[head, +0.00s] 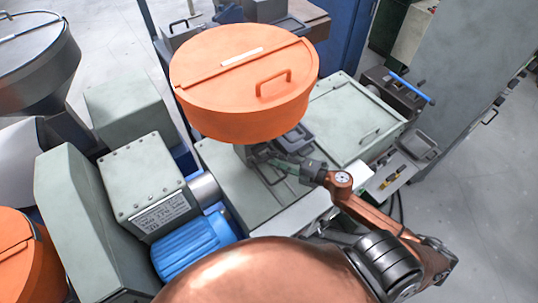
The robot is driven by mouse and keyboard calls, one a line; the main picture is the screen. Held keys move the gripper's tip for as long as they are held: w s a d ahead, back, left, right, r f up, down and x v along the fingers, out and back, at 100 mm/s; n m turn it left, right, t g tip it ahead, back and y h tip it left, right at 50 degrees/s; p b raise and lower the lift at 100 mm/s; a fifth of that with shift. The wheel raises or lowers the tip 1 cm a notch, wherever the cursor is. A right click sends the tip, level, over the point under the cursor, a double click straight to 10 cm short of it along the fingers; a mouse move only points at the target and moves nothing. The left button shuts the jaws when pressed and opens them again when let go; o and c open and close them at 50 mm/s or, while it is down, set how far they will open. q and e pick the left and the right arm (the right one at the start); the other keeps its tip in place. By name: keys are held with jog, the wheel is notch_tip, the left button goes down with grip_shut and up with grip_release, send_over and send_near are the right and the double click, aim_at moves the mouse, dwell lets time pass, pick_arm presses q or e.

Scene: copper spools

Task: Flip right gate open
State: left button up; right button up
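My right gripper (281,162) reaches in from the right and points left, just under the front rim of the orange hopper (245,117). Its fingertips are small and dark against the grey parts below the hopper, and I cannot tell their opening or whether they touch anything. I cannot make out a gate clearly; the area under the hopper is partly hidden by the hopper and my gripper. A grey-green panel with a handle (350,118) lies flat to the right of the hopper and looks shut. My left gripper is not in view.
A blue motor (193,246) and a grey-green gearbox (148,185) stand left of the hopper. A grey tray (418,147) and a blue-handled part (411,87) lie to the right. The grey floor (480,190) is open at the far right.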

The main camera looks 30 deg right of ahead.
jog(key=x, duration=0.3)
jog(key=shift+w, duration=0.15)
jog(key=shift+w+a+f, duration=0.1)
jog(key=shift+w+a, duration=0.05)
jog(key=shift+w, duration=0.05)
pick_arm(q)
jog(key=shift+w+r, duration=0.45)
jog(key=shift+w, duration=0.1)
pick_arm(e)
grip_shut()
